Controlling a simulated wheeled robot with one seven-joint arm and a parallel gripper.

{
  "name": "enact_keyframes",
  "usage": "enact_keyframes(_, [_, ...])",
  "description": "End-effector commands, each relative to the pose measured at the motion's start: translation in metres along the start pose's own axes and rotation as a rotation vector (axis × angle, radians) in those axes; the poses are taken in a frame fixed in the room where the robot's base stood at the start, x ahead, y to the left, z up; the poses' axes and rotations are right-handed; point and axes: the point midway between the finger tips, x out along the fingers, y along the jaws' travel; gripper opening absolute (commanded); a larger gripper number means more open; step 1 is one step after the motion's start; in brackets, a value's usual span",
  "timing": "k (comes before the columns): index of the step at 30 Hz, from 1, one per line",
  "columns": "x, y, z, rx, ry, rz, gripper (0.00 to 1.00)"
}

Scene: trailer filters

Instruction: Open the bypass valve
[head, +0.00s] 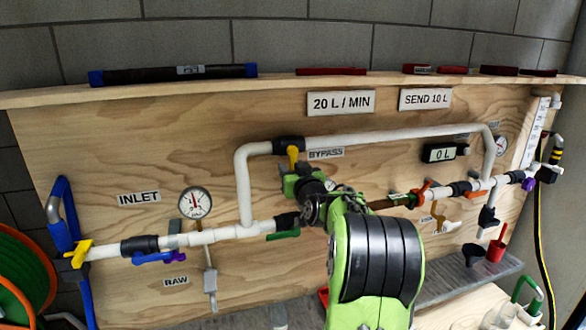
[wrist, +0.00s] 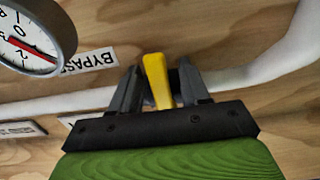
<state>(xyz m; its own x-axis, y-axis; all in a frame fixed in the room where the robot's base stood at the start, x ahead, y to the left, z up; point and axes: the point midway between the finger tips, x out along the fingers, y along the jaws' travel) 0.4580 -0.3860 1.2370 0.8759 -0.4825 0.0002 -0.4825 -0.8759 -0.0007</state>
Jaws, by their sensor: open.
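The bypass valve's yellow handle (head: 292,154) sits on a black valve body (head: 287,145) in the upper white pipe, left of the BYPASS label (head: 326,154). The handle points down, crosswise to the pipe. In the wrist view the yellow handle (wrist: 156,80) stands between the two dark fingers of my gripper (wrist: 160,84). The fingers are open, one on each side, with a gap visible on both sides. My gripper also shows in the head view (head: 296,172), just below the valve. The valve body is mostly hidden behind the fingers in the wrist view.
A round gauge (wrist: 36,36) is close by at the upper left of the wrist view. The lower pipe line carries a yellow inlet handle (head: 78,252), a blue handle (head: 152,257), a green handle (head: 283,235) and orange handles. The display (head: 444,153) reads 0 L.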

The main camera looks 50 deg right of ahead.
Motion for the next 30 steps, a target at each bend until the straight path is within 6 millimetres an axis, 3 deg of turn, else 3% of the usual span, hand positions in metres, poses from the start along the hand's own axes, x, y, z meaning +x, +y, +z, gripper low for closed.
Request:
enact_keyframes(2, [-0.0002,0.0,0.0003,0.0,0.0,0.0,0.46])
enact_keyframes(11, [-0.0006,0.0002,0.0002,0.0,0.0,0.0,0.01])
enact_keyframes(23, [-0.0007,0.0009,0.0008,-0.013,0.0,0.0,0.0])
enact_keyframes(30, [-0.0006,0.0052,0.0027,-0.104,0.003,0.001,0.0])
